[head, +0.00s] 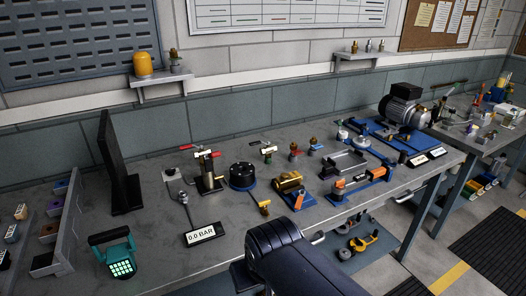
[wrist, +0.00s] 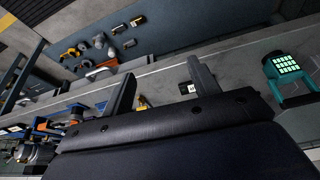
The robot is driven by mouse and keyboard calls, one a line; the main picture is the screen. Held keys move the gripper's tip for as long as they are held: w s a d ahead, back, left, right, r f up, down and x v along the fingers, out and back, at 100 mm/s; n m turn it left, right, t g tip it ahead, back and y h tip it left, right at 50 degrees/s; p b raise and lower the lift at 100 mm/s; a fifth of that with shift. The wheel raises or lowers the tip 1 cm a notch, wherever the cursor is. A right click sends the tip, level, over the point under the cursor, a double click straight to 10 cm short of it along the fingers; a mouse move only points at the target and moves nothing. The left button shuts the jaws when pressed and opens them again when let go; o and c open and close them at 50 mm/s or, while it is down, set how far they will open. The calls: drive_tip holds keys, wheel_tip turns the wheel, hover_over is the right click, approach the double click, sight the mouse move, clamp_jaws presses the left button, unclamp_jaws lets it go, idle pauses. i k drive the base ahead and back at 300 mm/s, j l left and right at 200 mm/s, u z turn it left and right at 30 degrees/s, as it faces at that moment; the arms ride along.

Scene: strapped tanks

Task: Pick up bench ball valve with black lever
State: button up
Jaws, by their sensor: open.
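Several small valves and fittings stand on the grey workbench (head: 235,225) in the head view. I cannot tell which of them is the bench ball valve with black lever; the levers are too small to make out surely. Among them are a valve stand with red handles (head: 207,172), a brass-coloured fitting (head: 288,182) and a small fitting with red on it (head: 293,153). My gripper (wrist: 162,85) shows in the wrist view with its two fingers wide apart and nothing between them. My dark arm covers the front bench edge in the head view.
A dark upright panel (head: 118,165) stands left. A motor (head: 404,103) stands right.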

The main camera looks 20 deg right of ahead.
sight(267, 150)
drive_tip(key=i+l+z, duration=0.35)
drive_tip(key=i+l, duration=0.55)
drive_tip(key=i, duration=0.1)
